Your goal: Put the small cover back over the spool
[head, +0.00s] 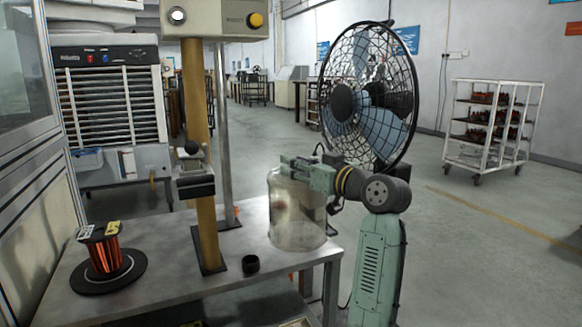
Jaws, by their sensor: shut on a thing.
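The spool (105,257) of copper-coloured wire stands upright on a round black base (93,284) at the left of the metal table. Nothing covers it. The clear cylindrical cover (297,220) is upright at the right end of the table. My gripper (287,163) is shut on the top of the cover, reaching in from the right. The fingertips are small and partly hidden by the gripper body. I cannot tell whether the cover's lower rim touches the table or hangs just above it.
A yellow post (200,150) with a clamp-like head (193,178) stands on the table (170,262) between spool and cover. A thin metal pole (225,130) rises behind it. A caged fan (370,95) stands behind my arm.

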